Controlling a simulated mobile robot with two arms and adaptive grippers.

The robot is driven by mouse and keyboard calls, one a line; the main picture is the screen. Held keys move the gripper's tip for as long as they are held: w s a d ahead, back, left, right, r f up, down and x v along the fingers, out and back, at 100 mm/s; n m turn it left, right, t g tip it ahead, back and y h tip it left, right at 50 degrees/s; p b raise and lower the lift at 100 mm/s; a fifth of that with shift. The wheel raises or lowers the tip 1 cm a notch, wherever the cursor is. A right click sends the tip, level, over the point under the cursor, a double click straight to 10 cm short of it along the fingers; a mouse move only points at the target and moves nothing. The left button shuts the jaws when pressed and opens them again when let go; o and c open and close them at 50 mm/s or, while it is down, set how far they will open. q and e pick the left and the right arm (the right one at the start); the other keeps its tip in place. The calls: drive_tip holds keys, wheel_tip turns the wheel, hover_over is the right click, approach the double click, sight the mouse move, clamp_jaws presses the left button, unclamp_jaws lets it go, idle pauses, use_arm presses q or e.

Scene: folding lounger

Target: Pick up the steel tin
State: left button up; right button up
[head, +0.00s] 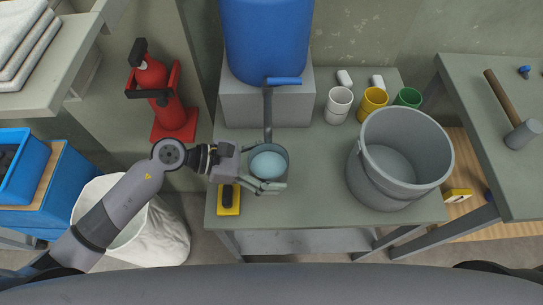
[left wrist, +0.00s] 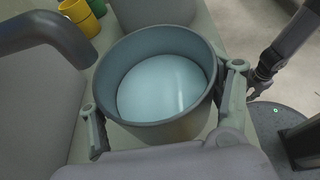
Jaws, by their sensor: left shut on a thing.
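The steel tin (head: 268,164) is a round grey metal tin, open at the top, with a pale blue surface showing inside. It stands upright over the left part of the grey-green bench, below a dark spout. My left gripper (head: 267,184) is shut on it, and in the left wrist view the tin (left wrist: 158,82) sits between the two fingers (left wrist: 165,118). Whether its base touches the bench is hidden.
The tap (head: 268,108) with a blue lever hangs from a blue barrel (head: 265,40) close behind the tin. A yellow block with a black top (head: 229,200) lies at the bench's front left. A large grey bucket (head: 390,185) and several cups (head: 373,103) stand to the right.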

use_arm(q)
drive_tip(key=s+b, duration=0.2)
drive_tip(key=s, duration=1.3)
drive_tip(key=shift+s, duration=0.4)
